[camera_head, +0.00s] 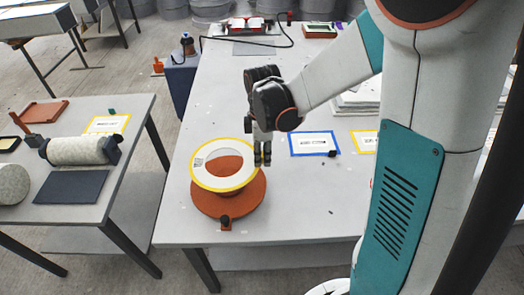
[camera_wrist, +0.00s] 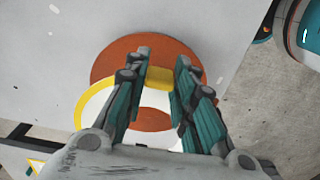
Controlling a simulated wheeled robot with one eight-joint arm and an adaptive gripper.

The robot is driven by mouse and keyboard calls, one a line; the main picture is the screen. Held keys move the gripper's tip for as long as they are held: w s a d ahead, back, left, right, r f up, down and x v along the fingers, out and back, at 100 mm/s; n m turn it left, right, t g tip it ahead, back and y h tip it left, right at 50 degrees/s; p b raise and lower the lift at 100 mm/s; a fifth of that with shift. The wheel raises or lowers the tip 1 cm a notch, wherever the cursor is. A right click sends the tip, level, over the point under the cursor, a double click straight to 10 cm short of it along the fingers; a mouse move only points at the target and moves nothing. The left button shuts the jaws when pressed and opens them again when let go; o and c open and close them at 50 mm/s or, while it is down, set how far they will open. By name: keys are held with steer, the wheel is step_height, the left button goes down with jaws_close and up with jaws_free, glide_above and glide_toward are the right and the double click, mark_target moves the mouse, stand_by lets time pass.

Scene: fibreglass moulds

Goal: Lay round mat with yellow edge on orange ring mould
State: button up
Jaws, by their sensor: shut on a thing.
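The round mat with yellow edge (camera_head: 222,184) is a white ring with a wide central hole. My gripper (camera_head: 262,160) is shut on its right rim in the head view. The mat appears to be held over the orange ring mould (camera_head: 228,206), offset towards the back; the gap between them is hard to judge. The mould lies on the grey table with a small dark-topped knob (camera_head: 225,222) at its front. In the wrist view the yellow edge (camera_wrist: 158,77) sits between my fingers (camera_wrist: 163,62), the mat (camera_wrist: 95,105) covering part of the mould (camera_wrist: 115,58).
A blue-edged mat (camera_head: 301,145) with a small black block (camera_head: 332,153) and a yellow-edged mat (camera_head: 362,139) lie to the right. White sheets (camera_head: 358,98) are stacked behind them. A side table (camera_head: 65,215) on the left holds a roller (camera_head: 80,149) and a dark plate (camera_head: 72,187).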

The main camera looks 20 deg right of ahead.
mark_target(262, 182)
steer(key=shift+f, duration=0.1)
stand_by(0.4)
steer(key=shift+f+b, duration=4.25)
steer(key=shift+f, duration=0.85)
steer(key=shift+f, duration=0.25)
steer(key=o, duration=1)
steer(key=shift+r, duration=0.1)
step_height(262, 182, up, 12)
steer(key=shift+f, duration=0.1)
